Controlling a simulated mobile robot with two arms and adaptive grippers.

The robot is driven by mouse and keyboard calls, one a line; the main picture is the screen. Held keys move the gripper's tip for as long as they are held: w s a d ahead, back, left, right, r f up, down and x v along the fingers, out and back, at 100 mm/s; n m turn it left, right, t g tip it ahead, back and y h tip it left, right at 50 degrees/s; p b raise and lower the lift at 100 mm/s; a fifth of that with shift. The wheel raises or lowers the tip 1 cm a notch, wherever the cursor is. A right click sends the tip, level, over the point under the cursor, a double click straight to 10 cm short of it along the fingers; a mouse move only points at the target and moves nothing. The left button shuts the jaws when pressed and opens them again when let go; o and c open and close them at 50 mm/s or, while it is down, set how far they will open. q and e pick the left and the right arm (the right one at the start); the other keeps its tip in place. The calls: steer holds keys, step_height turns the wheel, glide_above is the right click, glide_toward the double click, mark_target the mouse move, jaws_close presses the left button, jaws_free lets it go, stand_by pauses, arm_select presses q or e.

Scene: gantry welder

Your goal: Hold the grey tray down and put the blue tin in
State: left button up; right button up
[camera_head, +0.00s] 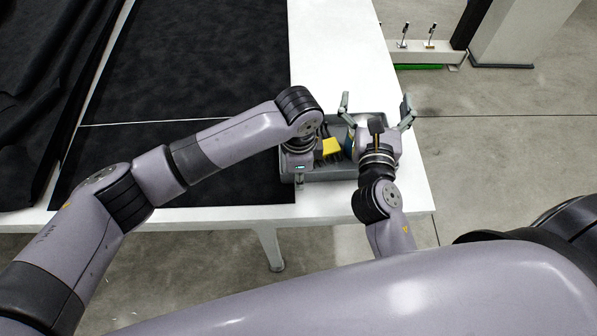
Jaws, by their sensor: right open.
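The grey tray (345,175) lies on the white table near its right front corner, partly covered by both my arms. My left gripper (299,180) points down at the tray's left side. Its wrist hides most of it, so I cannot tell whether its fingers are open or touch the tray. My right gripper (376,104) is open over the right part of the tray, its two fingers spread wide and nothing seen between them. A small dark blue patch (348,143) shows between the two grippers; I cannot tell whether it is the blue tin.
A yellow item (331,147) with dark parts shows at the tray, between my grippers. Black cloth (200,60) covers the table's left part. The white tabletop (335,45) behind the tray is clear. The table's right edge is close to the tray.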

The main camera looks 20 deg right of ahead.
arm_select(q)
step_height(320, 180, up, 12)
stand_by(0.7)
steer(key=shift+f, duration=0.1)
stand_by(0.4)
